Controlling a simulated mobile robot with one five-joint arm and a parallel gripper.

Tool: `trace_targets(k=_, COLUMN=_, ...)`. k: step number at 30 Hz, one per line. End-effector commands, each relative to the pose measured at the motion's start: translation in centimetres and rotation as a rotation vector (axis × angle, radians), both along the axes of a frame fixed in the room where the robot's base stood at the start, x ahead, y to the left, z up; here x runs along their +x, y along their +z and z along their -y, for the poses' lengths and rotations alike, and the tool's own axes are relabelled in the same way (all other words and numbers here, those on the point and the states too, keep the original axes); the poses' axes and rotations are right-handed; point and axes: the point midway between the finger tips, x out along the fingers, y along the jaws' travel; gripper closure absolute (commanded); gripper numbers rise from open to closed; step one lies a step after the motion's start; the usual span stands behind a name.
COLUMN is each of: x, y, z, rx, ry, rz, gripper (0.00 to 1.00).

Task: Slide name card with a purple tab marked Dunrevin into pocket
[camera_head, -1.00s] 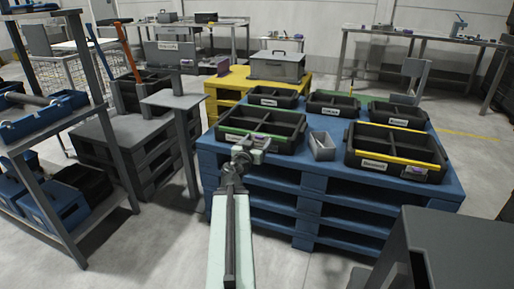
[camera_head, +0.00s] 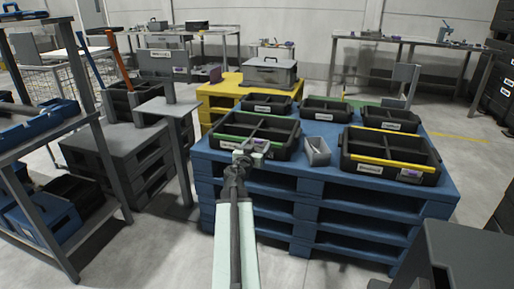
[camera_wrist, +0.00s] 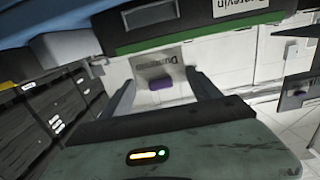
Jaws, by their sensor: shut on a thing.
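My gripper (camera_head: 248,154) is shut on the name card (camera_wrist: 158,66), a pale card marked Dunrevin with a purple tab (camera_wrist: 160,84), seen between the fingers in the wrist view. A black tote (camera_head: 233,137) with a green edge stripe stands just beyond my gripper, at the near left corner of the blue pallet stack. In the wrist view this tote (camera_wrist: 130,22) fills the top, with a white label reading Dunrevin (camera_wrist: 240,18). The card lies below the tote's green stripe in that picture. I cannot tell whether they touch.
A small grey bin (camera_head: 317,152) and a yellow-striped black tote (camera_head: 390,160) stand to the right on the blue pallets (camera_head: 270,184). More black totes stand behind. A grey stand (camera_head: 168,106) is at left; a grey surface (camera_head: 475,255) is at lower right.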

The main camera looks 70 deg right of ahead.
Motion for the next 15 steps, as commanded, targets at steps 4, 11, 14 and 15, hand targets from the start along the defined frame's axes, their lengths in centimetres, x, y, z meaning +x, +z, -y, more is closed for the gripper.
trace_targets(k=4, x=0.4, y=-0.2, z=0.5, rx=0.000, ry=0.005, rz=0.000, gripper=0.66)
trace_targets(k=11, x=0.5, y=-0.4, z=1.3, rx=0.000, ry=0.007, rz=0.000, gripper=0.66)
trace_targets(k=14, x=0.6, y=-0.5, z=1.7, rx=0.000, ry=0.007, rz=0.000, gripper=0.66)
trace_targets(k=15, x=0.6, y=-0.6, z=1.8, rx=0.000, ry=0.007, rz=0.000, gripper=0.66)
